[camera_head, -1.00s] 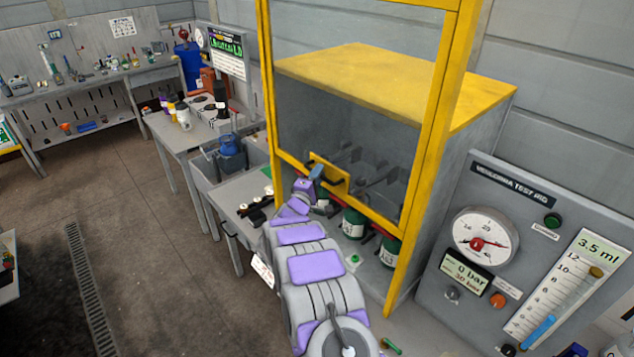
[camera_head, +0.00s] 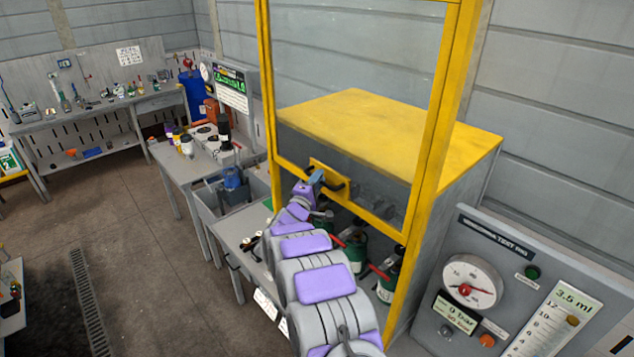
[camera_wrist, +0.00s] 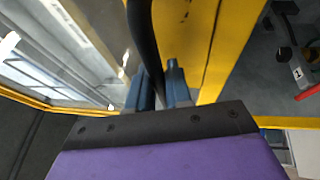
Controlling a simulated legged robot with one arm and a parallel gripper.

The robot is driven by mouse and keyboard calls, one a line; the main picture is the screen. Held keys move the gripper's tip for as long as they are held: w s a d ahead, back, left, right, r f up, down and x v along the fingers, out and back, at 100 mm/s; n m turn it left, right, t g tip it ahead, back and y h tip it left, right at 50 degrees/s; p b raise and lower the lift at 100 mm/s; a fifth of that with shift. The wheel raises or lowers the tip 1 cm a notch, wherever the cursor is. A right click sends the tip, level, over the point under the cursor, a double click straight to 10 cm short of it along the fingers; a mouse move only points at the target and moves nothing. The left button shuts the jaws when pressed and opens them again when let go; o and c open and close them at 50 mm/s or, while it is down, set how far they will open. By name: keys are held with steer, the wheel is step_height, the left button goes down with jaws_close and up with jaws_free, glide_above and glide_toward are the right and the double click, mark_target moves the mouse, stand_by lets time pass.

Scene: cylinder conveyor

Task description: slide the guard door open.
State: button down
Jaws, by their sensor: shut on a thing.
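The guard door (camera_head: 380,222) is a clear panel in a yellow frame at the front of a grey cabinet with a yellow top (camera_head: 390,130). Its bottom rail hangs above the cabinet floor, with an open gap beneath. A black handle (camera_head: 338,187) sits on a yellow plate at this rail. My gripper (camera_head: 316,177) is at the handle's left part. In the wrist view, the blue fingers of my gripper (camera_wrist: 160,85) are shut on the black handle bar (camera_wrist: 142,35), next to the yellow frame. The exact contact is partly hidden.
Green canisters (camera_head: 355,248) with red parts stand inside the cabinet, below the door. A test rig panel (camera_head: 480,300) with a gauge stands close at right. A side table (camera_head: 210,165) and grey bin are at left.

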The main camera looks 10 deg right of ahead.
steer(key=c, duration=1.1)
jaws_free()
steer(key=b+v, duration=0.3)
steer(key=v, duration=1.4)
steer(key=shift+s+a, duration=0.1)
steer(key=shift+a, duration=0.1)
